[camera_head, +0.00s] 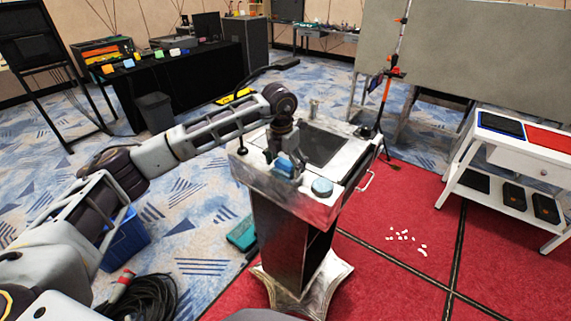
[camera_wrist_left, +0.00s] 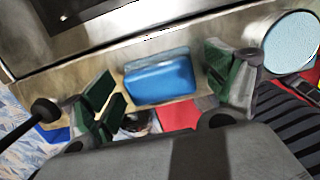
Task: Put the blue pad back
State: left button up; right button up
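The blue pad (camera_head: 284,168) is at the near left edge of the silver top of a lectern (camera_head: 327,201). In the left wrist view the blue pad (camera_wrist_left: 160,80) lies between the two green-tipped fingers, with a gap on each side. My left gripper (camera_head: 286,158) points down over the pad, open; it also shows in the left wrist view (camera_wrist_left: 160,88). Whether the pad rests fully on the top cannot be told. My right gripper is in neither view.
A light-blue round disc (camera_head: 322,187) is on the lectern top, right of the pad. A dark screen (camera_head: 320,146) is set behind them. A white cart (camera_head: 510,165) stands at right on red carpet (camera_head: 400,220). A black-draped table (camera_head: 180,80) stands at back left.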

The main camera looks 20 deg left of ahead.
aim_at(286, 162)
pick_arm(q)
jog(key=shift+r, duration=0.65)
jog(key=r, duration=0.4)
jog(key=shift+s+a+r, duration=0.15)
jog(key=shift+s+r, duration=0.1)
notch_tip(286, 162, up, 6)
jog(key=shift+s+r+b, duration=0.2)
jog(key=shift+s+b, duration=0.2)
jog(key=shift+b, duration=0.05)
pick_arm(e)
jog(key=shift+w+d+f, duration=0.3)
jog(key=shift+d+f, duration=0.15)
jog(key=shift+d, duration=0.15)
pick_arm(q)
jog(key=shift+a, duration=0.1)
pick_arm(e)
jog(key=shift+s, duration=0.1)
